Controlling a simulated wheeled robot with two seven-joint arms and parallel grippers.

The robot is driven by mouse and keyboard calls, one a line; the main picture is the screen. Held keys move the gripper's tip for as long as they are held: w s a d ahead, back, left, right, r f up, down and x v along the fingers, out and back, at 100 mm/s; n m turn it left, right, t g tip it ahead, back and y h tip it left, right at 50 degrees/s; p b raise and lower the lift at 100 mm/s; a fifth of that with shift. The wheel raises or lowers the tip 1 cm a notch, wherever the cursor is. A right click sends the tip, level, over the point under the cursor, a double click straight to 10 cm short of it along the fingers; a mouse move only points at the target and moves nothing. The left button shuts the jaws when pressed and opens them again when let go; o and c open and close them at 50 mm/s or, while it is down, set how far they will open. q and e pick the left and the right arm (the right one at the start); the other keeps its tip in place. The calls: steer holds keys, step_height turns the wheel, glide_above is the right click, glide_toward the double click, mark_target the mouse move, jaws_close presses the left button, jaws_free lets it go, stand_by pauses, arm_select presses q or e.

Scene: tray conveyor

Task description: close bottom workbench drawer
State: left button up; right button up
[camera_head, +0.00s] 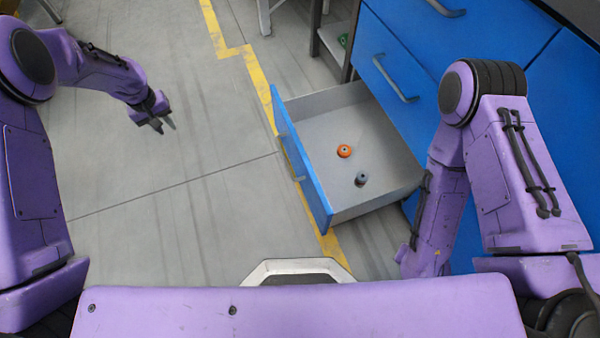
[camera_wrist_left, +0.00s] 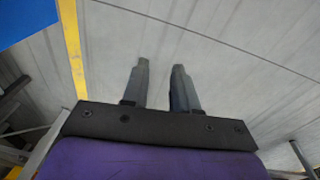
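The bottom workbench drawer (camera_head: 378,122) is pulled out from the blue workbench (camera_head: 412,40), with its blue front facing left. An orange round item (camera_head: 344,151) and a dark grey item (camera_head: 361,179) are inside it. My left gripper (camera_head: 164,127) hangs over the floor to the left of the drawer, well apart from it. In the left wrist view its two fingers (camera_wrist_left: 158,85) are apart with only floor between them. My right arm is beside the workbench on the right, and its gripper is not visible.
The workbench has closed upper drawers with handles (camera_head: 396,79). A yellow line (camera_head: 258,80) runs on the floor and passes under the drawer front. A metal frame with a shelf (camera_head: 333,38) stands behind the drawer. The grey floor between my left gripper and the drawer is clear.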

arm_select(q)
steer(key=s+d+f, duration=0.1)
steer(key=s+f, duration=0.1)
steer(key=s+d+f+h, duration=0.1)
steer(key=s+f, duration=0.1)
steer(key=s+d+f+n+g+h+b, duration=0.1)
steer(key=s+f, duration=0.1)
steer(key=shift+d+f, duration=0.2)
jaws_close()
steer(key=n+t+h+b, duration=0.3)
steer(key=n+h+b, duration=0.45)
steer(key=n, duration=0.85)
glide_toward(319, 197)
step_height(319, 197, down, 4)
steer(key=shift+y, duration=0.45)
steer(key=d+b, duration=0.1)
steer(key=d, duration=0.1)
steer(key=w+d+b, duration=0.1)
steer(key=shift+w+d+f, duration=0.15)
steer(key=shift+d+f, duration=0.05)
steer(key=shift+d, duration=0.2)
steer(key=shift+w+d+r, duration=0.15)
steer(key=shift+d, duration=0.2)
